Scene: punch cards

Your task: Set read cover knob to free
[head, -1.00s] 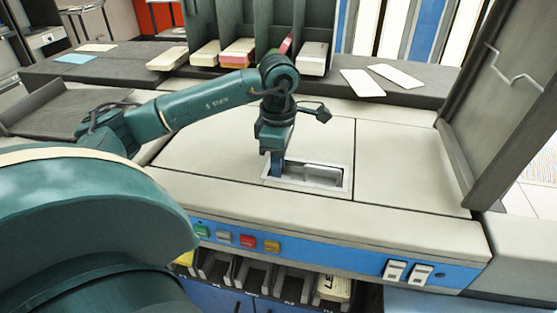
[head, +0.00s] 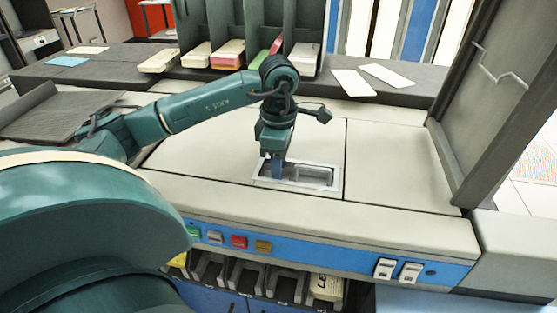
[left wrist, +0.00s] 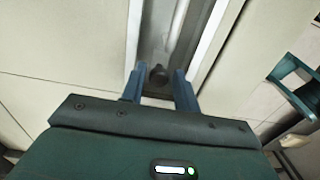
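A pale-rimmed recess (head: 332,186) is set in the light machine top in the head view. A light metal bar lies inside it. In the left wrist view, a small dark knob (left wrist: 157,74) shows in this recess. My left gripper (head: 277,175) points down into the left part of the recess. In the left wrist view, its two blue fingers (left wrist: 159,80) stand apart with the knob between or just beyond their tips. I cannot tell whether they touch it. In the head view, the gripper hides the knob. My right gripper is not in view.
A front panel carries coloured buttons (head: 239,242) and two white rocker switches (head: 385,268). Card stacks (head: 305,58) stand in dark slots behind. Loose cards (head: 351,82) lie on the grey shelf. A raised grey cover (head: 487,100) stands at right. The machine top is otherwise clear.

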